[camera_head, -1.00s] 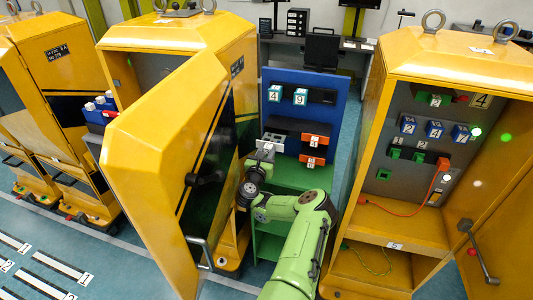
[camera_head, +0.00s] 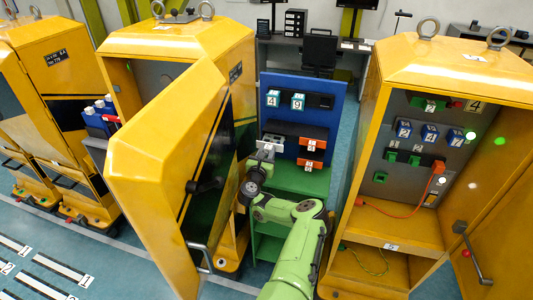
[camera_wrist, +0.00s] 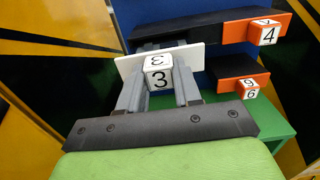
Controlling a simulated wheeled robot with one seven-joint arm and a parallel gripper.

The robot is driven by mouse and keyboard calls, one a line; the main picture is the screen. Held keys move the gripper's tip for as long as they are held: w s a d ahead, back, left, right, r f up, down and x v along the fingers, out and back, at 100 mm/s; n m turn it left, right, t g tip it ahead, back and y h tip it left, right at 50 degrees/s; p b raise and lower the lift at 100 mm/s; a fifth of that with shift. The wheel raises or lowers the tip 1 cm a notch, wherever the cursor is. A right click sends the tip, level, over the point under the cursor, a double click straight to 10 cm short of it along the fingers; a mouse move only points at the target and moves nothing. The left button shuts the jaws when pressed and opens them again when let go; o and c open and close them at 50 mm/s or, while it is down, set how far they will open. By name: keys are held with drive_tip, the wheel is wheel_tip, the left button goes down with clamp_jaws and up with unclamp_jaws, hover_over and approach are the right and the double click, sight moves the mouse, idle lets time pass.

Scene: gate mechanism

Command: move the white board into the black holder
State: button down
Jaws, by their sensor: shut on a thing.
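The white board (camera_wrist: 190,57) carries a white cube numbered 3 (camera_wrist: 158,76). My gripper (camera_wrist: 160,80) is shut on it, with one grey finger on each side of the cube. In the head view my gripper (camera_head: 264,157) is small, in front of the left part of the blue panel. The black holder (camera_wrist: 195,27) is the long dark bar just beyond the board in the wrist view; an orange board with a 4 sits at its right end. It also shows in the head view (camera_head: 285,129). I cannot tell whether the white board touches the holder.
A lower black holder (camera_wrist: 228,76) bears an orange board (camera_wrist: 252,84). A green shelf (camera_wrist: 262,124) lies below. The open yellow door (camera_head: 165,165) stands close left of my arm. A yellow cabinet (camera_head: 440,60) stands right.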

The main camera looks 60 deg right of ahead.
sight(272, 140)
drive_tip(key=shift+d, duration=0.1)
drive_tip(key=shift+w+d+r, duration=0.1)
drive_tip(key=shift+w+d, duration=0.1)
drive_tip(key=shift+d, duration=0.5)
drive_tip(key=shift+w+d+b, duration=0.15)
drive_tip(key=shift+d+b, duration=0.3)
drive_tip(key=shift+d, duration=0.6)
drive_tip(key=shift+w+d+b, duration=0.1)
drive_tip(key=shift+d+b, duration=0.3)
drive_tip(key=shift+d, duration=0.6)
drive_tip(key=shift+w+d+b, duration=0.1)
drive_tip(key=shift+d+b, duration=0.3)
drive_tip(key=shift+d, duration=0.2)
drive_tip(key=shift+r, duration=0.1)
drive_tip(key=c, duration=0.7)
unclamp_jaws()
drive_tip(key=shift+d, duration=0.2)
drive_tip(key=shift+a, duration=0.15)
